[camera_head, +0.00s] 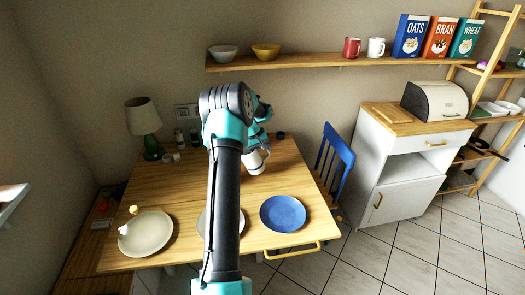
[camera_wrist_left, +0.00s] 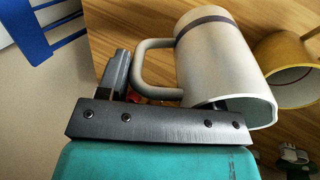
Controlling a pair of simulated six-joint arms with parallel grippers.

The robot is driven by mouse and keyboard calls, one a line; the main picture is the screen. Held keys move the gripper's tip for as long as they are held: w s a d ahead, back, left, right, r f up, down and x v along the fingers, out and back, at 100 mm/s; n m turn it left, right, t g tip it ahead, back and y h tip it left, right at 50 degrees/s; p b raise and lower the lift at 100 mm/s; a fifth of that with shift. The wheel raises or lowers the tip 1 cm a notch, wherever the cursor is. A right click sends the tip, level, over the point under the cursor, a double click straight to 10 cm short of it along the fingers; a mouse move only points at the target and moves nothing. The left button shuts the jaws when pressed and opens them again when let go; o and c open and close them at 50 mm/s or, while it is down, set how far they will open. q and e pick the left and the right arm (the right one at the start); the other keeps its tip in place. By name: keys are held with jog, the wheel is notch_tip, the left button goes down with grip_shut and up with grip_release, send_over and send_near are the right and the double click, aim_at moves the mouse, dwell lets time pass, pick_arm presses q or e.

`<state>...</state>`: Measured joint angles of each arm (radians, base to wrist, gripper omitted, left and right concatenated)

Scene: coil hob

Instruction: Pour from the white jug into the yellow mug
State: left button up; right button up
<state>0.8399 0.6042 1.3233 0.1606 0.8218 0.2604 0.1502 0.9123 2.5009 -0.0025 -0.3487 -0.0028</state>
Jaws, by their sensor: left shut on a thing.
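The white jug (camera_head: 254,163) is in my left gripper (camera_head: 264,147), over the middle of the wooden table in the head view. It looks tilted there. In the left wrist view the jug (camera_wrist_left: 215,60) shows a grey band, a loop handle and its wide end toward the camera. One dark finger of my left gripper stands beside the handle; the other is mostly hidden. The yellow mug (camera_wrist_left: 280,62) is close beside the jug at the right edge of the left wrist view, partly cut off. I cannot make it out in the head view. My right gripper is not in view.
A blue plate (camera_head: 283,214), a cream plate (camera_head: 150,236) and a plate partly behind my arm (camera_head: 242,223) lie along the table's front. A green lamp (camera_head: 145,122) and small jars (camera_head: 180,138) stand at the back left. A blue chair (camera_head: 335,160) is at the right.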

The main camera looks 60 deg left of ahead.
aim_at(258, 153)
pick_arm(q)
jog(key=shift+s+a+r+t+h, duration=0.15)
jog(key=shift+s+a+t, duration=0.05)
jog(key=shift+s+t, duration=0.35)
jog(key=shift+s+a+r+t+h, duration=0.15)
jog(key=shift+s+t+h, duration=0.05)
jog(key=shift+s+t, duration=0.35)
jog(key=shift+s+a+r+t+h, duration=0.2)
jog(key=shift+s+t, duration=0.25)
jog(key=shift+t, duration=0.15)
jog(key=shift+f, duration=0.1)
jog(key=shift+s, duration=0.1)
jog(key=shift+s+a+r+t+h, duration=0.15)
jog(key=shift+s+r+t+h, duration=0.15)
jog(key=shift+r+t, duration=0.35)
jog(key=shift+s+a+r+t+h, duration=0.15)
jog(key=shift+s+r+t, duration=0.15)
jog(key=shift+r+t, duration=0.35)
dwell(0.4)
jog(key=shift+s+a+r+t, duration=0.15)
jog(key=shift+s+r+t, duration=0.45)
jog(key=shift+t, duration=0.4)
dwell(0.6)
dwell(1.3)
jog(key=w+f+g, duration=0.2)
jog(key=g, duration=0.1)
jog(key=shift+d+f+y, duration=0.3)
jog(key=shift+d+f, duration=0.05)
